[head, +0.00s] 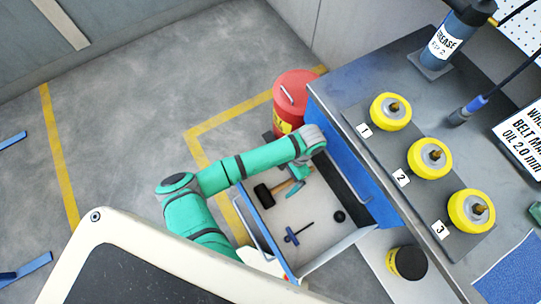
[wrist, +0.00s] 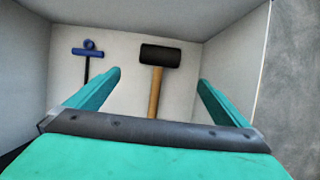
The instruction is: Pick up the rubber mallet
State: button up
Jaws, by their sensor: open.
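The rubber mallet (wrist: 160,56) has a black head and a wooden handle. It lies on the light floor of the open drawer (head: 291,215). In the wrist view, its handle runs back toward my gripper (wrist: 158,84), between the two teal fingers. The gripper is open, and nothing is held between the fingers. In the head view, the mallet head (head: 263,195) shows at the left side of the drawer, and my gripper (head: 296,190) is over the handle, hiding part of it. Whether the fingers are level with the handle I cannot tell.
A blue-handled T-shaped tool (head: 292,236) and a small black round item (head: 339,216) lie in the same drawer. The drawer walls stand close around. The workbench (head: 350,75) is to the right, and a red can (head: 293,92) stands behind the arm.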

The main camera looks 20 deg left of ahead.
send_near(273, 191)
jog(key=shift+x, duration=4.75)
jog(key=shift+w, duration=0.1)
jog(key=c, duration=1.7)
jog(key=shift+o, duration=0.2)
jog(key=shift+r, duration=0.1)
